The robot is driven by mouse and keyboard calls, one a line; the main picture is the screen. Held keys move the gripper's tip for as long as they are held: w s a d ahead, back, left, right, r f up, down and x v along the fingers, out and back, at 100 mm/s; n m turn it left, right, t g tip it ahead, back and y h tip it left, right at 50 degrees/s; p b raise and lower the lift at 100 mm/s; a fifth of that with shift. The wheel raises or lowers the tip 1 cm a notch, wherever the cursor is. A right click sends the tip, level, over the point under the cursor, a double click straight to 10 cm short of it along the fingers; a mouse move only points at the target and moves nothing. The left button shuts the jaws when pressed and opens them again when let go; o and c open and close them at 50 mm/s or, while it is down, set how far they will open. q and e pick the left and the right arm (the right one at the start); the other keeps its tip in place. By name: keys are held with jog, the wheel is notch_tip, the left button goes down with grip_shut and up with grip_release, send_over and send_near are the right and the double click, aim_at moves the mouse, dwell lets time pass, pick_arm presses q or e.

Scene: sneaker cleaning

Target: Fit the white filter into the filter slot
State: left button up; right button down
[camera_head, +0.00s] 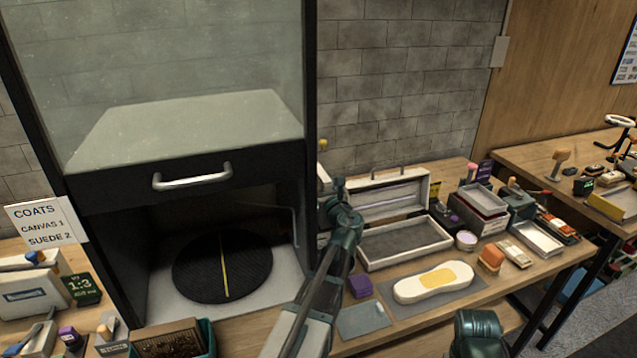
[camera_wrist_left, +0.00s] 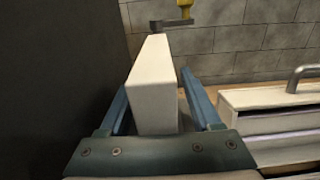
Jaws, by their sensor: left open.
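A white block, which looks like the white filter (camera_wrist_left: 155,88), stands between the fingers of my left gripper (camera_wrist_left: 154,82) in the left wrist view. The fingers are open, one along each side of it, with a clear gap on the right. In the head view my left gripper (camera_head: 341,207) is beside the right post of the black booth. I cannot make out the filter there, and no filter slot can be clearly seen. My right gripper's fingers are not in view; only a green part of my right arm shows at the bottom.
The dark booth (camera_head: 190,180) stands left of the gripper, close to it. A yellow knob on a grey lever (camera_wrist_left: 180,22) is just beyond the filter. An open white case (camera_head: 405,245) lies to the right. A shoe sole (camera_head: 433,281), purple block (camera_head: 360,286) and several trays crowd the table.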

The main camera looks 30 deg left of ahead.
pick_arm(q)
jog(key=v, duration=1.3)
jog(key=shift+s, duration=0.15)
jog(key=shift+d, duration=0.1)
